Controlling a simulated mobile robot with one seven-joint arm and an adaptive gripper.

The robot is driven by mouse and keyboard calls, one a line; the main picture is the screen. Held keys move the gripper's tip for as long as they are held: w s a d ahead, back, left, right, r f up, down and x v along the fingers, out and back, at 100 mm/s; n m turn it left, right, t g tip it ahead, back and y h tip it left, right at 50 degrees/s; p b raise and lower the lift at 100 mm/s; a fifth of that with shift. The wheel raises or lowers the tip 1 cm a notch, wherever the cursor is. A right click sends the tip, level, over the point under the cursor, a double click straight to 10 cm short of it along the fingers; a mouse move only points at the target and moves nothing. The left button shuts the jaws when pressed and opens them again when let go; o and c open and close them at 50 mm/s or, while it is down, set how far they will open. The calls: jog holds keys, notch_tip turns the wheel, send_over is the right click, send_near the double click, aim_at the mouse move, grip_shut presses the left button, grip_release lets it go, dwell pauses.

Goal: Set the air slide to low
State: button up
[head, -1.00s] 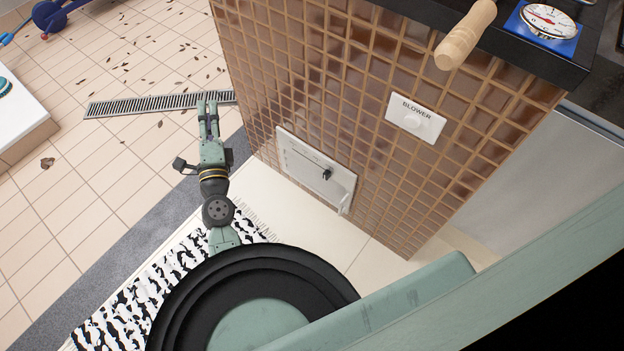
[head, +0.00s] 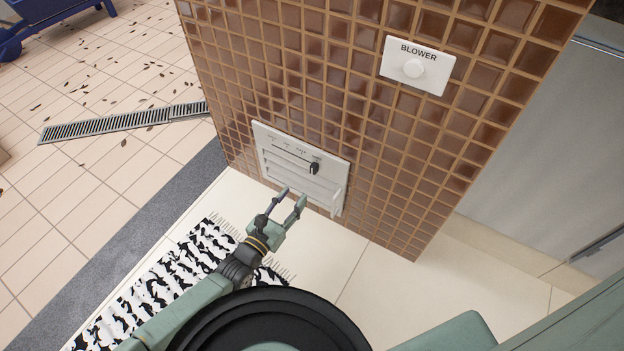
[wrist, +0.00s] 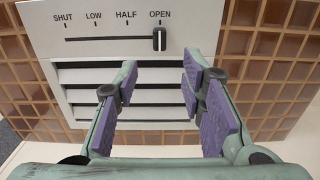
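The air slide is a white panel (head: 265,150) with louvres, set low in the tiled wall. In the wrist view the panel (wrist: 200,15) carries the marks SHUT, LOW, HALF and OPEN from left to right over a dark slot (wrist: 105,38). The black slider knob (wrist: 160,39) stands at OPEN, at the slot's right end; it also shows in the head view (head: 314,168). My gripper (head: 293,197) is open and empty in front of the panel's lower part. In the wrist view its purple-padded fingers (wrist: 160,90) are spread below the knob, apart from it.
A white BLOWER plate (head: 390,70) with a round knob (head: 413,69) sits higher on the brown tiled wall (head: 330,80). A black-and-white rug (head: 185,285) lies on the floor.

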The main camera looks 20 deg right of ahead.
aim_at(312, 172)
jog(key=x, duration=0.9)
jog(key=shift+w+d+b, duration=0.15)
jog(key=shift+w+b, duration=0.05)
jog(key=shift+b, duration=0.1)
grip_shut()
dwell(0.4)
